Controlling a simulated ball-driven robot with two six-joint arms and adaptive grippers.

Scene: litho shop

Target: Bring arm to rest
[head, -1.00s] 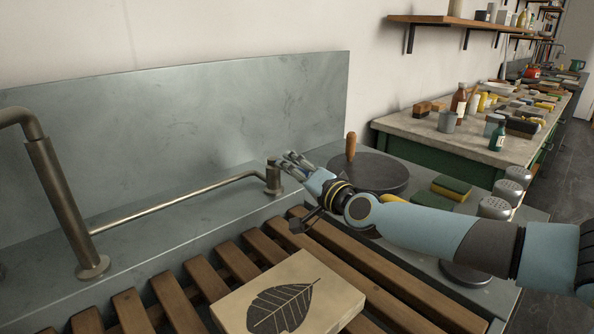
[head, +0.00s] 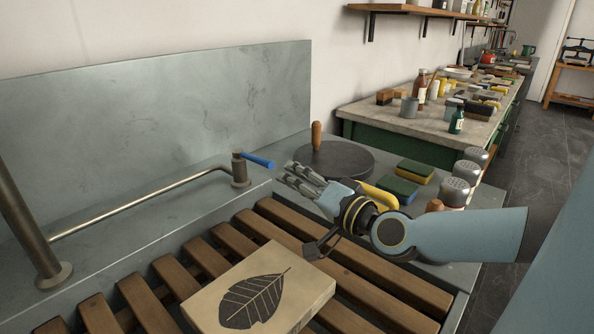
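My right gripper (head: 300,212) is in the middle of the head view, its arm coming in from the right. Its fingers stand apart, the upper ones over the counter and the dark lower one over the wooden slats, with nothing between them. It is to the right of the tap valve with a blue lever (head: 257,160), clear of it in the picture. My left gripper is out of view.
A stone block with a leaf print (head: 312,297) lies on the wooden slatted rack (head: 180,275). Near the gripper are a dark round slab with a wooden handle (head: 345,158), sponges (head: 398,188) and metal shakers (head: 455,190). A cluttered bench (head: 375,132) stands behind.

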